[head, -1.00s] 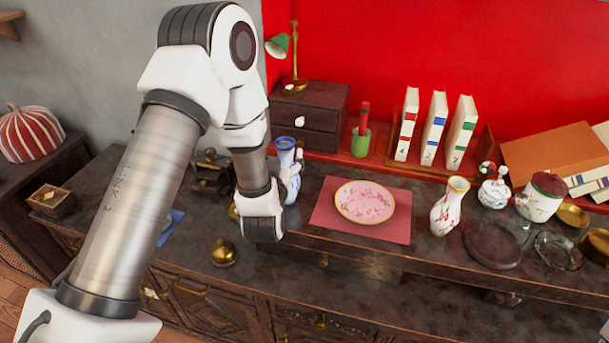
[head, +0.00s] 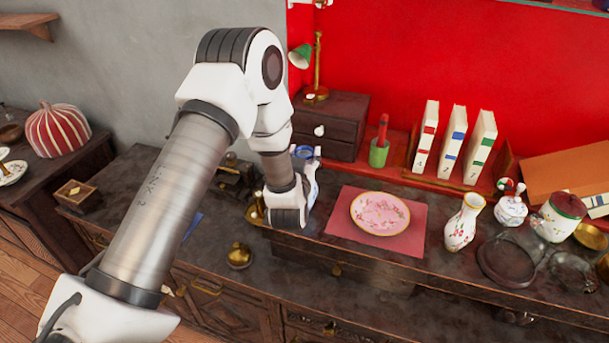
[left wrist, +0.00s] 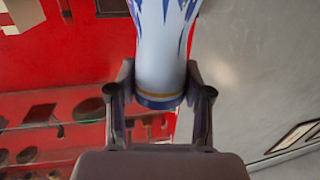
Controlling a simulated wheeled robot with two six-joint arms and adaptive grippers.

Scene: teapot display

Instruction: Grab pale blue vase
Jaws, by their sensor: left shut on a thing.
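The pale blue vase (head: 304,152) stands upright at the back of the cabinet top, just in front of the small dark drawers. Its blue rim and part of its side show in the head view; my left arm hides much of the rest. In the left wrist view the vase (left wrist: 163,45) has a pale body with blue markings, a gold band and a blue edge. My left gripper (left wrist: 160,92) is shut on it, one finger on each side. In the head view its fingers are hidden behind my wrist. My right gripper is not in view.
A pink plate (head: 380,213) lies on a red mat (head: 340,232) to the right. A floral vase (head: 464,222) stands beyond it.

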